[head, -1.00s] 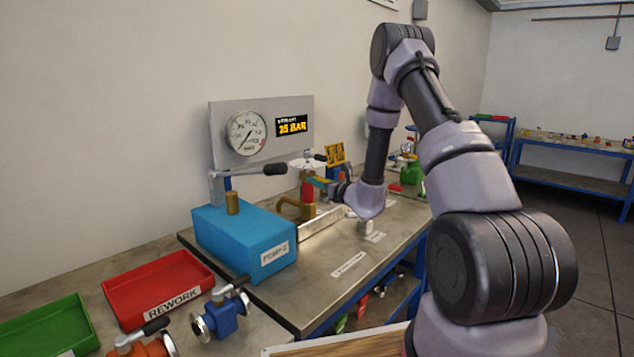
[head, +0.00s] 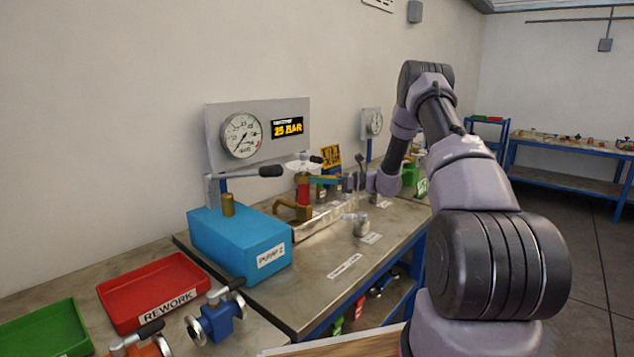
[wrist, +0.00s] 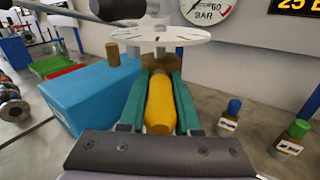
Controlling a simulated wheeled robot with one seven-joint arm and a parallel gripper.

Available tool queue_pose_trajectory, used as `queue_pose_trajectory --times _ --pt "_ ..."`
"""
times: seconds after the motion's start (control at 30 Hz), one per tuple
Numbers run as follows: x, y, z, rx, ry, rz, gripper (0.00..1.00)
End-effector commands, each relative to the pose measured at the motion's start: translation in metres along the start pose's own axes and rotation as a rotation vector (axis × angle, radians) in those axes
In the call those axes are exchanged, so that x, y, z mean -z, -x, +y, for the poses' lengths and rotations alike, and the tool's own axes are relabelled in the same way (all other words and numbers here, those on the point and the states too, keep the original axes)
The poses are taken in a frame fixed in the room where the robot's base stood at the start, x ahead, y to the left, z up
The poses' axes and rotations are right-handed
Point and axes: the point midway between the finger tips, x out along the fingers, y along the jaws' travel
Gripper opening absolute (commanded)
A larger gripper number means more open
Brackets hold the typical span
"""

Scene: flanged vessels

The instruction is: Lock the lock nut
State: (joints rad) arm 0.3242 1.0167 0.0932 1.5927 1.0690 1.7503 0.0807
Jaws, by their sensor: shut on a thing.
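My gripper (wrist: 158,103) has two teal fingers, shut on a yellow elongated part (wrist: 160,108) that lies lengthwise between them. The part's far end points toward the stem under a pale spoked disc (wrist: 158,37). In the head view my gripper (head: 324,181) reaches in from the right beside a red valve body (head: 303,188), with the pale disc (head: 301,166) above it. I cannot make out the lock nut separately, or tell whether the yellow part belongs to it. The fingers and the disc hide part of the stem.
A blue pump box (head: 238,240) stands left of the valve, with a black-handled lever (head: 255,172) above it. A pressure gauge (head: 241,136) is behind. A small grey fitting (head: 360,226) stands on the steel bench (head: 318,268). The bench front is mostly clear.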

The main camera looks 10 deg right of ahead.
Motion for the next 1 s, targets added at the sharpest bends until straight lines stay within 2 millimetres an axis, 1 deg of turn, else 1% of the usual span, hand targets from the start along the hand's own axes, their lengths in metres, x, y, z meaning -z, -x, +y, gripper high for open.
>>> queue_pose_trajectory --times 0.03,0.2,0.43,0.63,1.0 --pt "0.0 0.001 -0.004 -0.036 0.003 0.001 0.0" --pt "-0.001 0.0 -0.01 -0.154 0.002 0.012 0.0" --pt "-0.002 -0.001 -0.015 -0.261 0.002 0.022 0.0" --pt "-0.002 -0.002 -0.016 -0.304 0.0 0.025 0.0" --pt "-0.004 -0.003 -0.017 -0.314 0.002 0.025 0.0"
